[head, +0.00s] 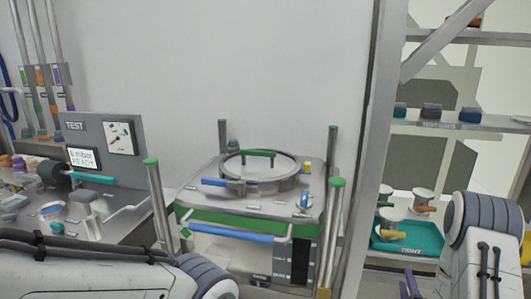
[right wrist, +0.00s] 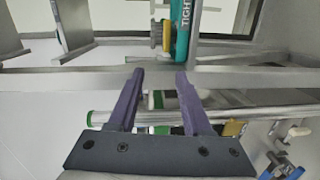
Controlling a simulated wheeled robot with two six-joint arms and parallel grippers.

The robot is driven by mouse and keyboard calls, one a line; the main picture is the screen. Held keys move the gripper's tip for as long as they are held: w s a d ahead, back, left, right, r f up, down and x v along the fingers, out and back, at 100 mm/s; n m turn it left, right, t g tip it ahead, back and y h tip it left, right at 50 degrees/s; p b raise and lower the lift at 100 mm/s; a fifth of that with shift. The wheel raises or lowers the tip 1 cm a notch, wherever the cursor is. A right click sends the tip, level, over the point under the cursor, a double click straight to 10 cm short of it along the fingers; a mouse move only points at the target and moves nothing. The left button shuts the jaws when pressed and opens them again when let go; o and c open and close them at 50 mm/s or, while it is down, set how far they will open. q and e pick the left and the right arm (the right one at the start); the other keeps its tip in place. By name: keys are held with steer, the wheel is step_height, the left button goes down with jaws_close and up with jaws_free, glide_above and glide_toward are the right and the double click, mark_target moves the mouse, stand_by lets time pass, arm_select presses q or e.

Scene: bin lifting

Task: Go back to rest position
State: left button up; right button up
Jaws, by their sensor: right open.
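My right gripper (head: 411,286) shows only as purple fingertips at the bottom edge of the head view, left of my right arm's grey wrist. In the right wrist view its two purple fingers (right wrist: 157,82) stand apart with nothing between them. They point toward a grey shelf edge (right wrist: 60,80), and a teal tray (right wrist: 181,38) marked TIGHT shows beyond it. My left arm crosses the bottom left of the head view. Its gripper is out of the frame.
A machine with a round lid ring (head: 290,180), a blue-handled front bar (head: 245,236) and green-capped posts stands in the middle. A test bench (head: 125,215) is at left. At right, a shelf rack (head: 440,125) holds the teal tray (head: 400,247) with several small parts.

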steer(key=w+a+m+g+y, duration=0.1)
steer(key=w+a+g+y, duration=0.15)
steer(key=a, duration=0.45)
steer(key=w+a+g+y, duration=0.2)
steer(key=a+y, duration=0.1)
steer(key=a, duration=0.4)
steer(key=s+a+r+m+g+y, duration=0.15)
steer(key=s+a+g, duration=0.35)
steer(key=a, duration=0.5)
steer(key=s+a+r+m+g, duration=0.1)
steer(key=s+a+r+g, duration=0.1)
steer(key=s, duration=0.6)
steer(key=s+a+r+m+g, duration=0.1)
steer(key=s+a+r+g, duration=0.1)
steer(key=s, duration=0.7)
steer(key=s+a+r+m+g, duration=0.2)
steer(key=s+a+r+g, duration=0.1)
steer(key=s, duration=0.6)
steer(key=shift+a+h, duration=0.2)
steer(key=shift+h, duration=0.1)
